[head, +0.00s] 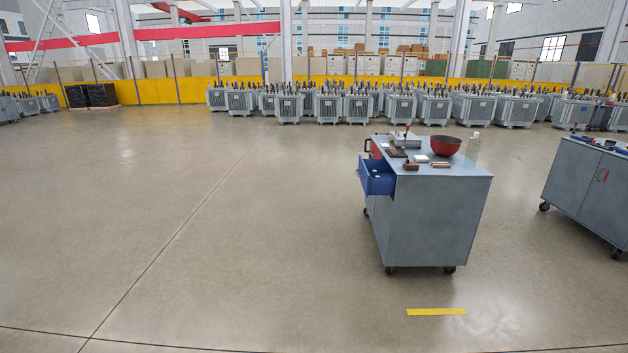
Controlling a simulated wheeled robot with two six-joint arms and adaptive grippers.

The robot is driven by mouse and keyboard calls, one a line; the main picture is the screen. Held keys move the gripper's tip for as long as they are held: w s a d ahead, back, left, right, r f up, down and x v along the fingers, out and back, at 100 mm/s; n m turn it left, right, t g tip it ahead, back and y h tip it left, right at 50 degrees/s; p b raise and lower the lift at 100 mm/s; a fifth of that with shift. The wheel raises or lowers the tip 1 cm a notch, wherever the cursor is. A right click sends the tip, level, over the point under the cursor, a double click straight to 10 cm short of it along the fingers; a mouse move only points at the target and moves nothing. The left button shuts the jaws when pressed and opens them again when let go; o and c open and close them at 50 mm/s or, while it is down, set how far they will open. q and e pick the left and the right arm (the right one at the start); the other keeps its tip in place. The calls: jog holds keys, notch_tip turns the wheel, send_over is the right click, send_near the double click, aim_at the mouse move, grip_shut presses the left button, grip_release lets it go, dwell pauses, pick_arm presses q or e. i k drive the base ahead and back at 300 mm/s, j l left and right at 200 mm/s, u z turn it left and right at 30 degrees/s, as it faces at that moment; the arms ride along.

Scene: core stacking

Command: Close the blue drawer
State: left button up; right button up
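The blue drawer (378,181) sticks out open from the left side of a grey wheeled cart (428,220), near its top. Something small lies inside the drawer, too small to name. The cart stands right of centre, some distance ahead across the floor. Neither my left nor my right gripper shows in the head view.
A red bowl (446,146), a clear bottle (473,148) and several small items stand on the cart top. A second grey cart (590,190) is at the right edge. A yellow strip (436,311) marks the floor. The floor left and in front is clear. Grey transformers line the back.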

aim_at(386, 186)
jog(key=i+z, duration=0.15)
jog(key=i, duration=0.35)
jog(key=i+j+z, duration=0.2)
jog(key=i, duration=0.3)
jog(key=i+j+z, duration=0.15)
jog(key=i, duration=0.3)
jog(key=i+j+z, duration=0.15)
jog(key=i, duration=0.35)
jog(key=j+z, duration=0.2)
jog(key=i+j+z, duration=0.3)
jog(key=i+z, duration=0.15)
jog(key=i+j+z, duration=0.5)
jog(key=i+j, duration=0.05)
jog(key=i, duration=0.1)
